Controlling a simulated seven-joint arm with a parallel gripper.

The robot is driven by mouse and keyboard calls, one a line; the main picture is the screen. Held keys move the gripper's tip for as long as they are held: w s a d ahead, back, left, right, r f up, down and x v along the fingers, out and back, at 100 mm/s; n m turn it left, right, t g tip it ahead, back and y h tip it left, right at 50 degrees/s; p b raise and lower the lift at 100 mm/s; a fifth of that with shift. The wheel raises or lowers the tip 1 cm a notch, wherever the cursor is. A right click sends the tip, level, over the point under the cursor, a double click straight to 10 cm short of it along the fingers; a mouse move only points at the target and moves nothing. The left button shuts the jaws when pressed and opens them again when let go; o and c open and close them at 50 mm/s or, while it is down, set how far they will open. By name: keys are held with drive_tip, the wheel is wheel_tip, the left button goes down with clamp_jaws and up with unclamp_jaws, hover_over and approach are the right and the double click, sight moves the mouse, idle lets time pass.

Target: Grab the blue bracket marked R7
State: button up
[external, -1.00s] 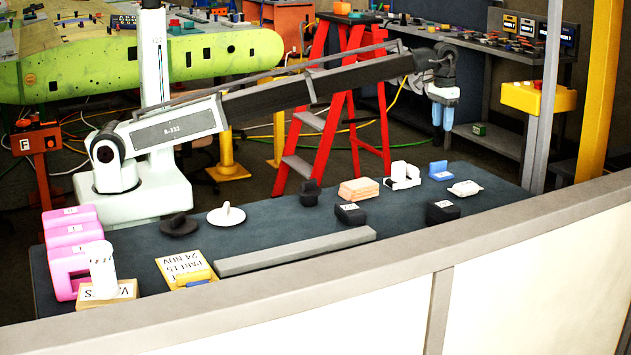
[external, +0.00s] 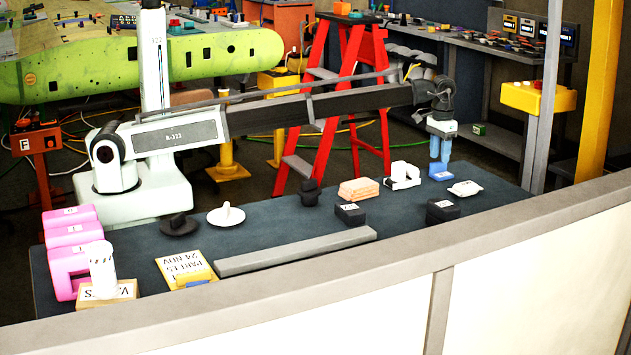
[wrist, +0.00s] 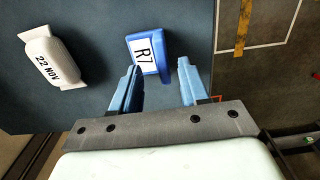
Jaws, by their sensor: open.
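The blue bracket marked R7 (wrist: 149,52) lies on the dark bench top, its white label facing up in the wrist view. In the external view the bracket (external: 441,176) shows just below my fingertips, partly covered by them. My gripper (wrist: 160,78) is open, with its two blue fingers apart and nothing held between them. In the wrist view the bracket is beyond the fingertips, nearer the left finger than the right. In the external view my gripper (external: 440,168) points down over the bracket; I cannot tell whether it touches it.
A white piece labelled 22 NOV (wrist: 51,57) lies left of the bracket; it also shows in the external view (external: 466,188). A white bracket (external: 403,176) and a black block (external: 443,211) stand close by. The bench's far edge is near the bracket.

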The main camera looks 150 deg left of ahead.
sight(438, 162)
drive_tip(key=shift+s+f, duration=0.15)
drive_tip(key=shift+f, duration=1.75)
drive_tip(key=shift+c, duration=0.3)
clamp_jaws()
